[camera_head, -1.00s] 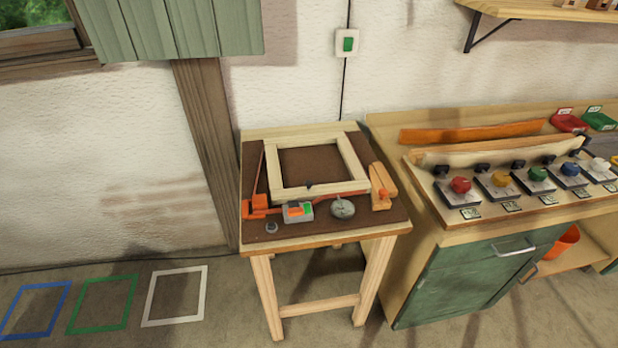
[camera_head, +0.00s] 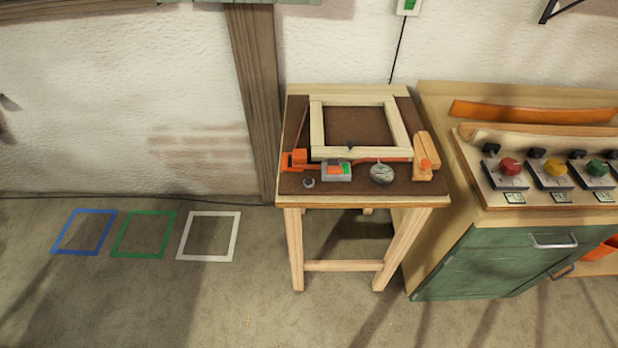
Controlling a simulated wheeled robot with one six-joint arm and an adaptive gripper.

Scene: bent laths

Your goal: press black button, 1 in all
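No clear black button stands out in this view. On the right bench, a panel (camera_head: 486,193) holds coloured knob-like buttons on grey boxes: a red one (camera_head: 510,166), a yellow one (camera_head: 557,168) and a green one (camera_head: 597,168), with the row cut by the right edge. Small black parts (camera_head: 491,150) sit behind these boxes; I cannot tell what they are. A tiny dark piece (camera_head: 350,148) lies at the front bar of the wooden frame (camera_head: 362,154) on the small table. My gripper is not in view.
The small wooden table (camera_head: 370,202) bears a grey-orange device (camera_head: 337,172), a round gauge (camera_head: 382,173) and an orange clamp (camera_head: 294,160). A green cabinet (camera_head: 500,262) is right of it. Blue (camera_head: 62,231), green (camera_head: 121,234) and white (camera_head: 184,238) floor squares lie left; the front floor is clear.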

